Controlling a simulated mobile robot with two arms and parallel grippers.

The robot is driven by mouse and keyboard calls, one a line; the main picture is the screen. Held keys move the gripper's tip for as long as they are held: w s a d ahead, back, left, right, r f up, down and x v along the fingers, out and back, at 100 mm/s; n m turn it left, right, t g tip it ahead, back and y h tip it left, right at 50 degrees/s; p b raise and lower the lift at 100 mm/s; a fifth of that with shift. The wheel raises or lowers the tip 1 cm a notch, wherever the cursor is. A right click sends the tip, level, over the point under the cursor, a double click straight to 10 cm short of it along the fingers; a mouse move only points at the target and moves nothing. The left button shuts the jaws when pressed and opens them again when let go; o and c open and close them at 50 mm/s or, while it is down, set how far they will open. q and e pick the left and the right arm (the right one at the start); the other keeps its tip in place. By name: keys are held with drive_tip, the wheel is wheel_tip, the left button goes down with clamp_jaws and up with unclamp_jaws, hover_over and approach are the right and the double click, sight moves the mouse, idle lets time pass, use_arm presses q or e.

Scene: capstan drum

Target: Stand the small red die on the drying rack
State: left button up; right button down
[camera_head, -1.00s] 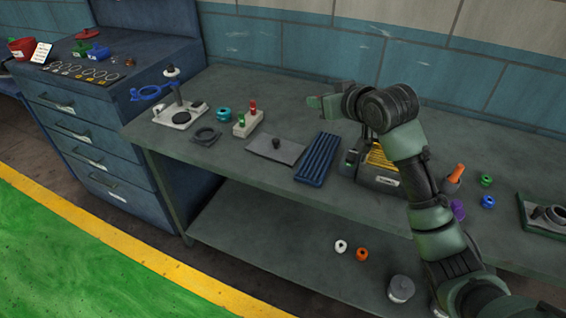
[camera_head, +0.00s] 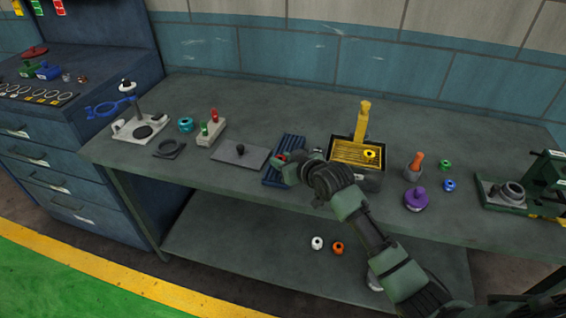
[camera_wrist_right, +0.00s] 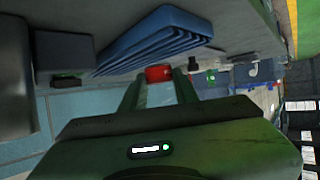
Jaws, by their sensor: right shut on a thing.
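The small red die (camera_wrist_right: 158,73) shows between the fingertips of my right gripper (camera_wrist_right: 160,80) in the wrist view. The gripper is shut on it. In the head view my right gripper (camera_head: 279,159) is over the blue ribbed drying rack (camera_head: 291,142), with a bit of red at its tips. The rack also shows in the wrist view (camera_wrist_right: 155,40), close beside the die. I cannot tell whether the die touches the rack. My gripper and wrist hide part of the rack in the head view. My left gripper is not in view.
A grey plate with a dark knob (camera_head: 240,154) lies left of the rack. A dark tray with a yellow post (camera_head: 362,120) stands right of it. The bench's back strip is clear.

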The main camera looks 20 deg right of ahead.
drive_tip(key=shift+f, duration=0.55)
drive_tip(key=c, duration=1.1)
unclamp_jaws()
drive_tip(key=shift+f, duration=0.2)
drive_tip(key=shift+o, duration=0.2)
drive_tip(key=shift+r, duration=0.15)
drive_tip(key=shift+s+r, duration=0.1)
drive_tip(key=shift+s, duration=0.05)
drive_tip(key=v, duration=1.1)
drive_tip(key=shift+s, duration=0.35)
drive_tip(key=shift+d+r, duration=0.1)
